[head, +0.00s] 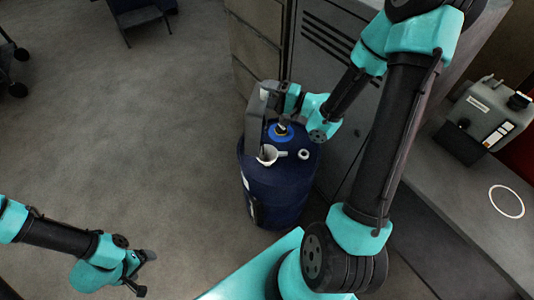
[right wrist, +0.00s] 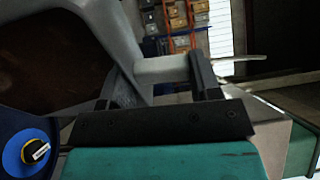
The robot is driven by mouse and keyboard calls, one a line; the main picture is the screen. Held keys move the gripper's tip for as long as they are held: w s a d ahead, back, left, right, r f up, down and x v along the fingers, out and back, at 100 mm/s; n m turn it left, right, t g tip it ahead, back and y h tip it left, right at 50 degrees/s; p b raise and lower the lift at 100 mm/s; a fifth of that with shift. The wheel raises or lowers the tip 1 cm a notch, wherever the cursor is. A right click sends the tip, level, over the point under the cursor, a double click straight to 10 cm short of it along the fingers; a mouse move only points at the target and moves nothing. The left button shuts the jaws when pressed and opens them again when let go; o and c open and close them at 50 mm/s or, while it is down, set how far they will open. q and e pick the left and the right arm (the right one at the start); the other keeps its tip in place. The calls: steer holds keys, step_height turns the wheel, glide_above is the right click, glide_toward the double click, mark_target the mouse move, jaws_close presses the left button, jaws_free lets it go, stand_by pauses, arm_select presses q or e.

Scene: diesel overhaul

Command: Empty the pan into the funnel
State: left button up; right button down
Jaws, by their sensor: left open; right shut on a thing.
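The grey pan (head: 256,118) is above the back left of the blue drum (head: 275,190), steeply tilted and seen nearly edge-on. My right gripper (head: 278,97) is shut on its handle (right wrist: 160,70). In the right wrist view the pan (right wrist: 125,50) fills the left side, with a dark brown inside; I cannot tell how much it holds. The pale funnel (head: 268,155) sits on the drum top, just below the pan. Whether anything is flowing into it is not visible. My left gripper (head: 144,273) is open and empty, low at the left over the floor.
The drum top also has a blue cap with a yellow and black centre (head: 281,130) and a small white ring (head: 303,154). Grey cabinets (head: 330,60) stand close behind. A grey canister (head: 487,115) and a white circle (head: 506,201) are on the right bench.

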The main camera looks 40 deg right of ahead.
steer(key=shift+s+d, duration=0.15)
stand_by(0.4)
steer(key=shift+s+d+t+y, duration=0.3)
steer(key=shift+s+d+t, duration=0.1)
steer(key=shift+s+d, duration=0.1)
stand_by(0.4)
steer(key=shift+s+d+f+t+y, duration=0.2)
steer(key=shift+s+d+t+y, duration=0.15)
steer(key=shift+s+d, duration=0.2)
stand_by(3.2)
steer(key=shift+w+a+r+g+h, duration=0.15)
steer(key=shift+w+a+g+h, duration=0.45)
steer(key=shift+w+a, duration=0.5)
steer(key=shift+w+a+r+g+h, duration=0.1)
steer(key=shift+w+a+g+h, duration=0.25)
steer(key=shift+w+a+g, duration=0.55)
steer(key=shift+w+a+t, duration=0.15)
steer(key=shift+w+t, duration=0.05)
steer(key=shift+t, duration=0.05)
